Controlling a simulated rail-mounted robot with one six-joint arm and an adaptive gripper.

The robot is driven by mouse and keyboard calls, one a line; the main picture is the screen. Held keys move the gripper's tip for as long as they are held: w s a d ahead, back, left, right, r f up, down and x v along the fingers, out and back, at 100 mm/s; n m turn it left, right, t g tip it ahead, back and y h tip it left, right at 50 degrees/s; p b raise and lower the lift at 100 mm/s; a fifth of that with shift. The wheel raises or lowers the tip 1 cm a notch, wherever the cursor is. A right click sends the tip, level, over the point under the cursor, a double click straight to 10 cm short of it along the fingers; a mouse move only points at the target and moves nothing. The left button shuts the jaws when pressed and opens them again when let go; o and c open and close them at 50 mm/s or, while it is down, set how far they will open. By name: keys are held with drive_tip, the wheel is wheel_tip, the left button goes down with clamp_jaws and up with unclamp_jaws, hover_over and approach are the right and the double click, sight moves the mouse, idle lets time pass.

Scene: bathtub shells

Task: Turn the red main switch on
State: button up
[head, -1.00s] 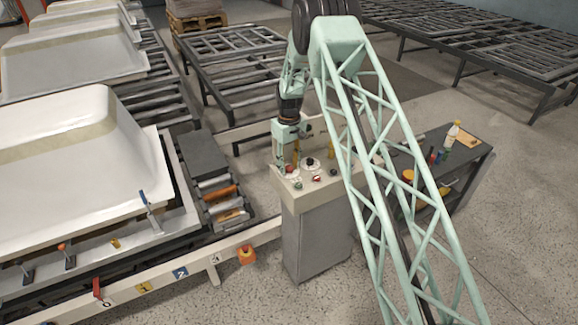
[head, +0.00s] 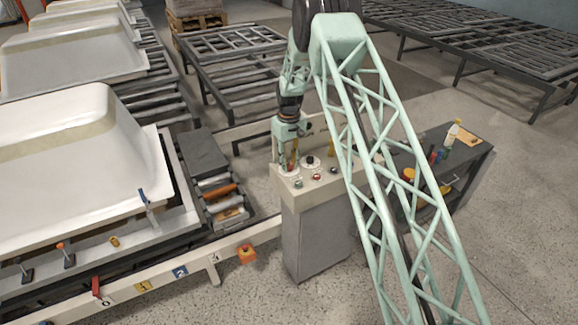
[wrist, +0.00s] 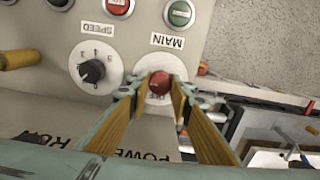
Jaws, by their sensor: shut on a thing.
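The red main switch (wrist: 159,82) is a round red knob on a pale disc on the control panel, near an upside-down MAIN label (wrist: 168,41). My gripper (wrist: 157,93) reaches it from above in the wrist view, with one yellowish finger on each side. The fingers are shut on the knob, and their tips partly cover its disc. In the head view my gripper (head: 288,169) is down at the left part of the panel top (head: 325,188) and hides the switch.
A black speed knob (wrist: 92,71) is left of the switch in the wrist view. A green button (wrist: 180,14) and a red button (wrist: 118,5) are at the top. A dark side table (head: 465,152) with bottles stands right of the cabinet (head: 318,240). A white tub shell (head: 70,150) is at left.

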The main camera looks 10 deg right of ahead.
sight(289, 165)
drive_tip(key=shift+m, duration=0.3)
drive_tip(key=o, duration=0.9)
drive_tip(key=shift+r, duration=0.15)
wheel_tip(289, 165, up, 12)
drive_tip(key=shift+f, duration=0.15)
idle(0.4)
idle(0.3)
